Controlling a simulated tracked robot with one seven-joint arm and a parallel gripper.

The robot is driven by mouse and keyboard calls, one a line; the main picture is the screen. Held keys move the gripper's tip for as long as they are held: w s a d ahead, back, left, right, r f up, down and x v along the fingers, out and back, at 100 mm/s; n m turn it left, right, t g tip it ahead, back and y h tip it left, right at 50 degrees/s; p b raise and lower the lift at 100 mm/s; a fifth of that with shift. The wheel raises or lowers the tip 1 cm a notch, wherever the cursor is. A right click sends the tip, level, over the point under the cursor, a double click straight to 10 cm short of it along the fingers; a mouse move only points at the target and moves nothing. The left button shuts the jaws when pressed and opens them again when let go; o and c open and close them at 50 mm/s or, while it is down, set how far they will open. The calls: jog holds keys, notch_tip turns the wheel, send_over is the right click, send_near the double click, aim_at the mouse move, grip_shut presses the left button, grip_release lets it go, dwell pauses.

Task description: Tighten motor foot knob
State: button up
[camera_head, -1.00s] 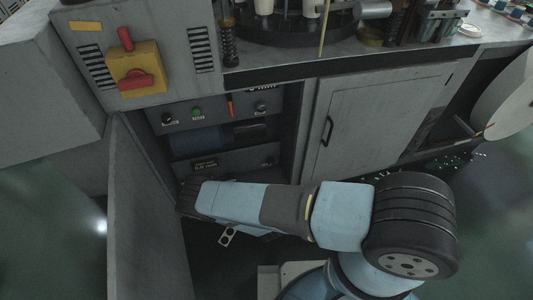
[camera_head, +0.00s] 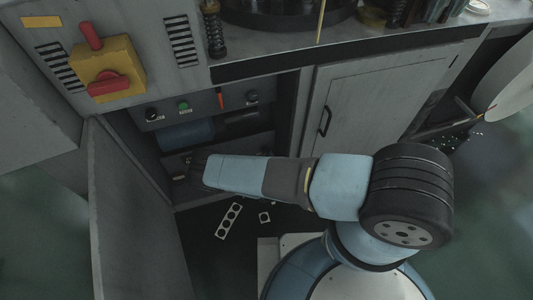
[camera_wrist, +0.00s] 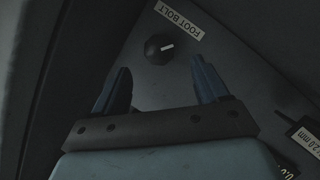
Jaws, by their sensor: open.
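In the wrist view a small dark round knob (camera_wrist: 160,47) with a white pointer mark sits on a grey panel beside a label (camera_wrist: 179,20) reading "FOOT BOLT". My gripper (camera_wrist: 161,80) has two blue fingers spread apart, with nothing between them. The knob lies beyond the fingertips, roughly centred between them and apart from them. In the head view my gripper (camera_head: 196,170) reaches into the open bay at the lower panel. The foot bolt knob cannot be made out there. The motor (camera_head: 186,135), a bluish cylinder, lies in the bay above the gripper.
An open cabinet door (camera_head: 125,210) stands left of the bay. An upper panel (camera_head: 200,105) carries knobs and a green button. A closed door (camera_head: 360,110) is to the right. A yellow-red switch (camera_head: 108,72) sits above.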

aim_at(266, 152)
jog(key=x, duration=0.6)
jog(key=shift+w+f, duration=0.1)
jog(key=shift+w, duration=0.1)
jog(key=c, duration=1.1)
jog(key=shift+o, duration=0.2)
